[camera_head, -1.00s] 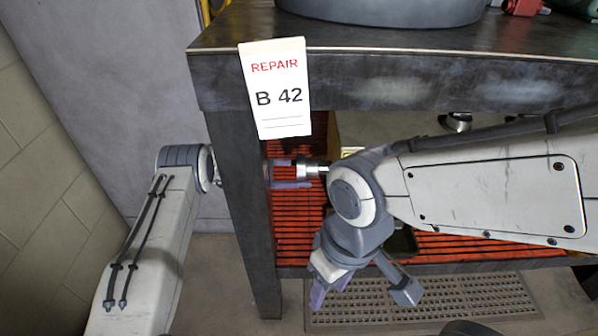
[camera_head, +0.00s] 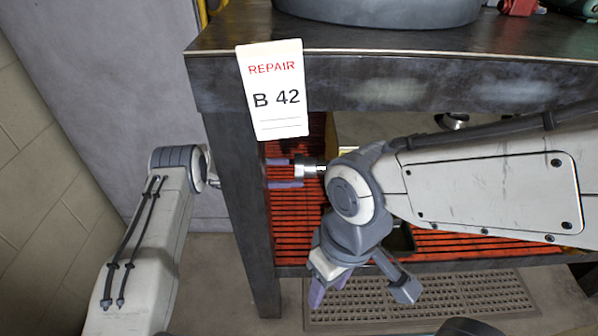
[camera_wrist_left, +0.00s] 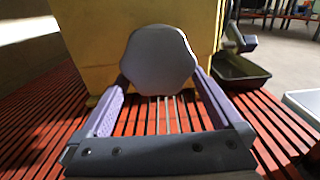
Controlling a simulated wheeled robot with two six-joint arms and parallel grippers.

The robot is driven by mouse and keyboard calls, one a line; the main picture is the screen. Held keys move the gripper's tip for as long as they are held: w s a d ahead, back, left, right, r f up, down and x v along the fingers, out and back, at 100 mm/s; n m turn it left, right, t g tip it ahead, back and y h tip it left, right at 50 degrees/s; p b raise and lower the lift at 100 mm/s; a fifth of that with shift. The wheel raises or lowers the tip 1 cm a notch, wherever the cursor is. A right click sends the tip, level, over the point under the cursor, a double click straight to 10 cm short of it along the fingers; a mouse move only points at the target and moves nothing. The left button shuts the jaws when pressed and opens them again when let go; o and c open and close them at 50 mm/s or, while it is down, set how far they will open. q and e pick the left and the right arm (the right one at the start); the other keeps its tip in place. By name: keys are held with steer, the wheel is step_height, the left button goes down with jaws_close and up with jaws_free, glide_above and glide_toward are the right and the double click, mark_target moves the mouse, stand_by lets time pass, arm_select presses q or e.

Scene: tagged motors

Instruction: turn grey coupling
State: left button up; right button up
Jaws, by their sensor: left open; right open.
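The grey coupling (camera_head: 310,168) shows in the head view as a short metal piece on a shaft, under the table, left of my right arm. In the left wrist view the coupling (camera_wrist_left: 160,60) is a lobed grey disc, seen face-on at the fingertips. My left gripper (camera_head: 284,173), reaching behind the table leg, is open with its purple fingers above and below the coupling's near end. In its wrist view the fingers (camera_wrist_left: 160,88) reach the disc's left and right edges; contact cannot be told. My right gripper (camera_head: 328,290) is open and empty, pointing down before the lower shelf.
A dark table (camera_head: 400,75) overhangs the red slatted shelf (camera_head: 296,220); its leg (camera_head: 240,190) stands before my left wrist. A REPAIR B 42 tag (camera_head: 276,90) hangs at the corner. A yellow block (camera_wrist_left: 85,40) stands behind the coupling, with a dark tray (camera_wrist_left: 240,72) to the right.

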arm_select(q)
steer(key=a+p, duration=0.1)
steer(key=a, duration=0.7)
steer(key=shift+a, duration=0.2)
